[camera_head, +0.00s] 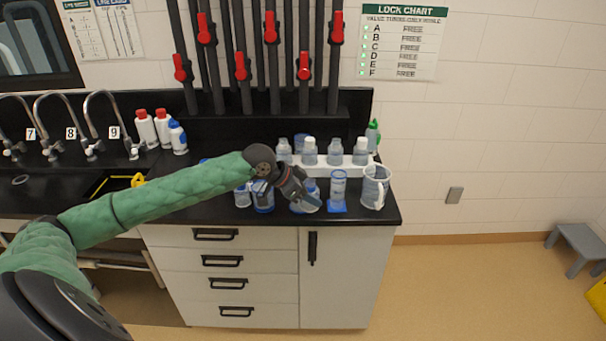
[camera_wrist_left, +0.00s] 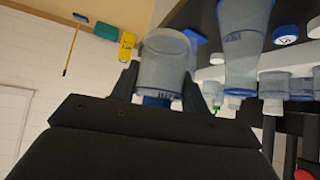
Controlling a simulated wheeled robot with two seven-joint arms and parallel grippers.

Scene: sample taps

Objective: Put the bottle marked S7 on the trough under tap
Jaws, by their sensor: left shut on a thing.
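My left gripper (camera_head: 298,194) is over the right part of the black counter, shut on a clear bottle (camera_head: 311,204). In the left wrist view the bottle (camera_wrist_left: 163,66) sits between the two fingers (camera_wrist_left: 160,88), with its blue cap toward the gripper. Its marking is too small to read, so I cannot tell whether it is S7. Other clear bottles stand close by, one (camera_head: 242,197) left of the gripper. The taps 7 (camera_head: 14,130), 8 (camera_head: 55,130) and 9 (camera_head: 103,130) stand at the left. I cannot clearly make out a trough under them. My right gripper is not in view.
A blue-based cylinder (camera_head: 338,188) and a clear jug (camera_head: 375,187) stand right of the gripper. A white rack (camera_head: 349,165) with several bottles is behind. White bottles (camera_head: 146,129) stand beside tap 9. Red-handled pipes (camera_head: 242,68) rise at the back.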

